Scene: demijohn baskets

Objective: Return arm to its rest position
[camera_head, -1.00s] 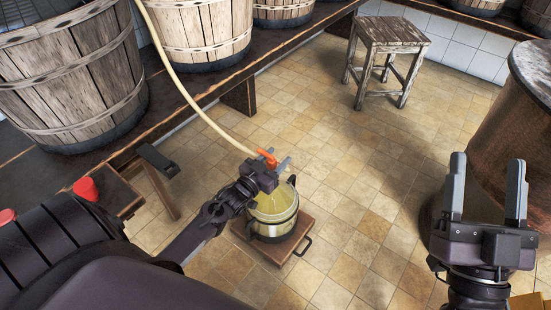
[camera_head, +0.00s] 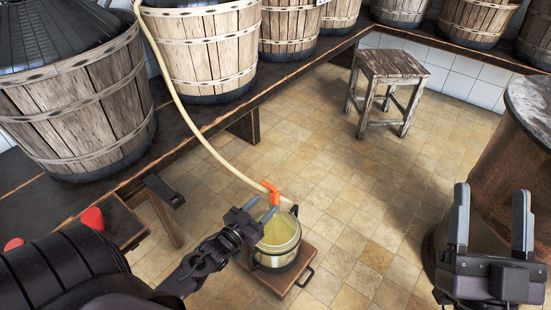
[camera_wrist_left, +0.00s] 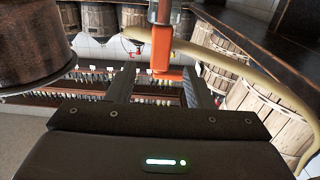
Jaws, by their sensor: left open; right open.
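My left gripper (camera_head: 253,207) is open, low over the near left side of a metal pot (camera_head: 279,243) with yellowish contents. An orange clip (camera_head: 270,191) sits at the lower end of a pale hose (camera_head: 205,140), over the pot's far rim. The clip is just beyond my left fingertips. In the left wrist view the orange clip (camera_wrist_left: 162,50) shows between and beyond the two spread fingers, and I cannot tell whether they touch it. My right gripper (camera_head: 492,200) is open and empty at the right.
The pot stands on a low wooden stand (camera_head: 308,255) with a dark handle. A long wooden bench (camera_head: 215,112) with basketed demijohns (camera_head: 80,100) runs along the left and back. A wooden stool (camera_head: 390,75) stands further back. A large barrel (camera_head: 510,160) is beside my right gripper. Tiled floor between is clear.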

